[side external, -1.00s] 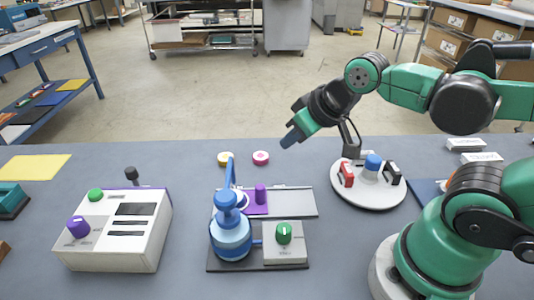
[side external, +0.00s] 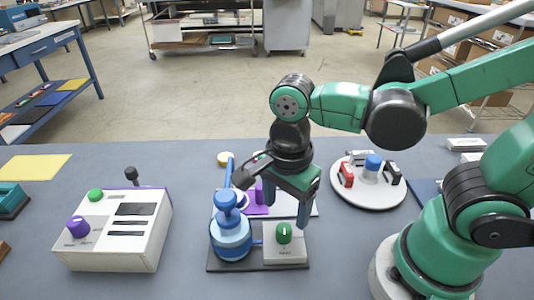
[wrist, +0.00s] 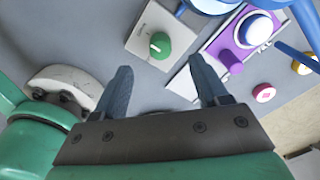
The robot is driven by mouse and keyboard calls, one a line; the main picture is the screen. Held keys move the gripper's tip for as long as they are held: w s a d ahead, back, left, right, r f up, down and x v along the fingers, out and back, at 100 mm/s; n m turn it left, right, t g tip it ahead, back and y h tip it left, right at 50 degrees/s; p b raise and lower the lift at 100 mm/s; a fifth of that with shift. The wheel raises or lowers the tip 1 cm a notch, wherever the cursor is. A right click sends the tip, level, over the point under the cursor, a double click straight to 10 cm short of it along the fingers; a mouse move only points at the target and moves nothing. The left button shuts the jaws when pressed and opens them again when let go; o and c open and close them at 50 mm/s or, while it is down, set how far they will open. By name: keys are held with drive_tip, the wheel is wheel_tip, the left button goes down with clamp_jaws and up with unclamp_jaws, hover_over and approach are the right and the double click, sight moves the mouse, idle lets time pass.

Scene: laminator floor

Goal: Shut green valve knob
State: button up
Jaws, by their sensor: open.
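The green valve knob (side external: 284,233) sits upright on a pale box (side external: 285,256) beside the blue cylinder device (side external: 231,238). A white line shows on the knob's face. In the wrist view, the green knob (wrist: 159,45) lies beyond the fingertips, a little left of the gap between them. My gripper (side external: 286,210) points down just above and behind the knob, its blue-grey fingers apart and empty. In the wrist view, both fingers of my gripper (wrist: 165,75) show, spread and apart from the knob.
A purple knob (side external: 260,193) stands on a rail plate behind the blue device. A control box (side external: 120,235) with green and purple knobs is at left. A round white tray (side external: 372,202) with clamps is at right. The table front between box and device is clear.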

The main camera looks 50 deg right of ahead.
sight(284, 228)
drive_tip(key=shift+f, duration=2.7)
clamp_jaws()
